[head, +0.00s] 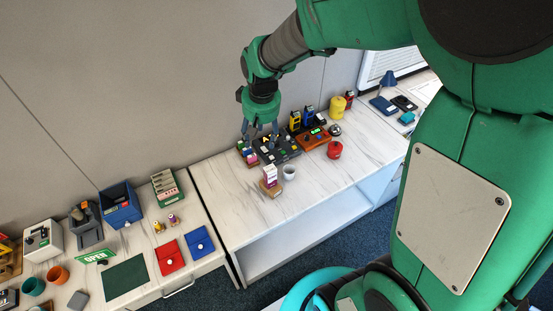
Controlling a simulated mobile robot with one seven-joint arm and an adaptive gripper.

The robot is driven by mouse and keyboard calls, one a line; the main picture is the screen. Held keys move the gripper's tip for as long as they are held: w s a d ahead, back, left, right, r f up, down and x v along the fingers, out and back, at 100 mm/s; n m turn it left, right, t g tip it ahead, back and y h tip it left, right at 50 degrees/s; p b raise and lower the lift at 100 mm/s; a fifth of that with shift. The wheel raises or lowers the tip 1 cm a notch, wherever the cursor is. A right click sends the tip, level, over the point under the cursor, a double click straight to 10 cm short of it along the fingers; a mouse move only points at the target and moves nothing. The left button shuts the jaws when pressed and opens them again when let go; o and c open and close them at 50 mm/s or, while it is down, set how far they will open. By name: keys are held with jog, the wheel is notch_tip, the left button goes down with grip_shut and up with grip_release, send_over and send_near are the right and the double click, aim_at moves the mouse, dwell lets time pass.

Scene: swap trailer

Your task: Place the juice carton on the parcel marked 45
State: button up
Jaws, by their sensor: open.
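A white and purple carton (269,173), which looks like the juice carton, stands upright on a small brown parcel (271,189) near the front edge of the white counter. Any number on the parcel is too small to read. Nothing shows between the fingers.
A dark device with buttons (284,149) lies just beside and below my gripper. A grey cup (289,172) stands right of the carton. A red round pot (334,150) and an orange-brown tray (313,139) are further right. The counter's left part is clear.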

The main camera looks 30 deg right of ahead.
jog(key=s+a+r+t, duration=0.1)
jog(key=s+a+r, duration=0.2)
jog(key=s+r, duration=0.5)
jog(key=s+a+r+t, duration=0.2)
jog(key=s+a+r, duration=0.2)
jog(key=s+r, duration=0.4)
jog(key=s, duration=0.6)
jog(key=shift+s+a, duration=0.15)
jog(key=shift+s, duration=0.15)
notch_tip(320, 180, down, 5)
jog(key=b, duration=0.5)
jog(key=shift+f, duration=0.1)
jog(key=shift+o, duration=0.2)
